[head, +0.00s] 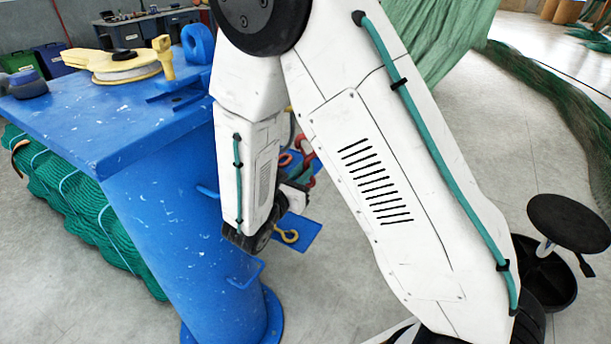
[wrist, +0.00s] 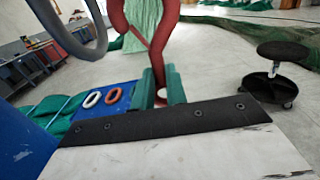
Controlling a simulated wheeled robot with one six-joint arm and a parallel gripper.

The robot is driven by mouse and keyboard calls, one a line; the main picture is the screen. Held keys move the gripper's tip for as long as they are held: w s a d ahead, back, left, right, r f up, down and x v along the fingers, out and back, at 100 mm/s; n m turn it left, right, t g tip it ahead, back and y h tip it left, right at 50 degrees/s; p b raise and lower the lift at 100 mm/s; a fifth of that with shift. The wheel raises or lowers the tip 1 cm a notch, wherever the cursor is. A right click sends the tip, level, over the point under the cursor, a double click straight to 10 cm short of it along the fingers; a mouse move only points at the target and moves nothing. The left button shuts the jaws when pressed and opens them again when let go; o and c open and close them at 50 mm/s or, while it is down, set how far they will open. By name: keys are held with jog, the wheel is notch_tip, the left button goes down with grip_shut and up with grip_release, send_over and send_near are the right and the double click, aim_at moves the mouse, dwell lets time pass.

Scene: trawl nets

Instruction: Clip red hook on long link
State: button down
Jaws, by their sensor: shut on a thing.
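In the wrist view the green fingers of my gripper (wrist: 160,88) are shut on the shank of the red hook (wrist: 155,45). The hook stands up from the fingers and its top runs out of the picture. A grey, rounded loop (wrist: 98,42), perhaps the long link, hangs at the upper left, apart from the hook in this view. Its top is cut off.
A white link (wrist: 92,99) and an orange link (wrist: 113,95) lie on a blue plate. A blue table (head: 130,110) on a thick post stands left of my arm, with a yellow reel (head: 125,65) on it. A black stool (head: 568,222) stands at right.

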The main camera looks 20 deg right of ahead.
jog(key=shift+w+a, duration=0.5)
jog(key=shift+w, duration=0.2)
jog(key=shift+w+a, duration=0.5)
jog(key=shift+w, duration=0.2)
jog(key=shift+a, duration=0.1)
dwell(0.3)
jog(key=shift+w+a+f, duration=0.2)
jog(key=shift+w+a, duration=0.2)
jog(key=shift+w, duration=0.2)
dwell(1.0)
